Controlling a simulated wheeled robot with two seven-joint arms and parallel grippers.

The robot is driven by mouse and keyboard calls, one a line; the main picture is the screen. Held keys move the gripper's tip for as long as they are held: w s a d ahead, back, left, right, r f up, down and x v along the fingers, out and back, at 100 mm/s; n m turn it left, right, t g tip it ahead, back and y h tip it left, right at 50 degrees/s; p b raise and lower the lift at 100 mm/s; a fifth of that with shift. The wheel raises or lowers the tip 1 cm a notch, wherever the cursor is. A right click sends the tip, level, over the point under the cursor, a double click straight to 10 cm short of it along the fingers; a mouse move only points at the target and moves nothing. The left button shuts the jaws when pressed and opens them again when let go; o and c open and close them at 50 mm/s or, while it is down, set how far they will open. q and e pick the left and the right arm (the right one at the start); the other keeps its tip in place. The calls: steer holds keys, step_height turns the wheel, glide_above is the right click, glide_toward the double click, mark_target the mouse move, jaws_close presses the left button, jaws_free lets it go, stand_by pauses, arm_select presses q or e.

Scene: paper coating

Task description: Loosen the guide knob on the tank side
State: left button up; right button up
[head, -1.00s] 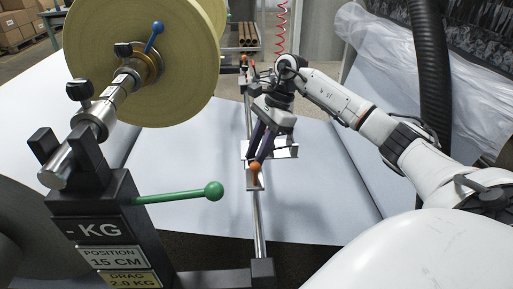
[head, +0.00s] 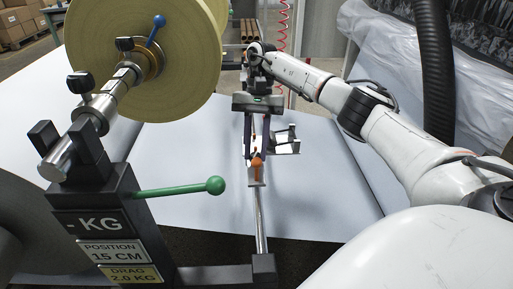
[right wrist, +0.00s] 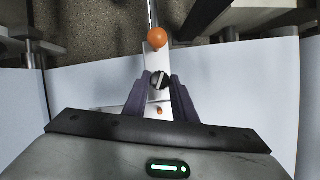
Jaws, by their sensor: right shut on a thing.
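The guide (head: 256,179) sits on a steel rail (head: 261,222) beyond the green-handled stand, with an orange ball (head: 257,163) on its near end. In the right wrist view, the guide knob (right wrist: 160,80) is small, round and black with a pale bar across its top. The orange ball (right wrist: 157,37) is just beyond it there. My right gripper (head: 255,150) points down over the guide, its dark fingers on either side of the knob and shut on it, as the right wrist view (right wrist: 159,85) shows. In the head view the knob is mostly hidden by the fingers. My left gripper is not in view.
A large yellow paper roll (head: 185,60) on a shaft stands at the left. A green ball-ended lever (head: 180,189) reaches toward the rail from the black stand (head: 100,215). A metal bracket (head: 284,144) is close right of the fingers. Pale sheet lies below.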

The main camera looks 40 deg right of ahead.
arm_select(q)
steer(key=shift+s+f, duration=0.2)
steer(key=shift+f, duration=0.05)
arm_select(e)
steer(key=shift+n+g+h, duration=0.3)
steer(key=shift+n+h, duration=0.1)
steer(key=shift+n, duration=0.8)
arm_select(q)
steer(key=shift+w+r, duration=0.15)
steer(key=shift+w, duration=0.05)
arm_select(e)
steer(key=o, duration=0.8)
steer(key=shift+c, duration=0.2)
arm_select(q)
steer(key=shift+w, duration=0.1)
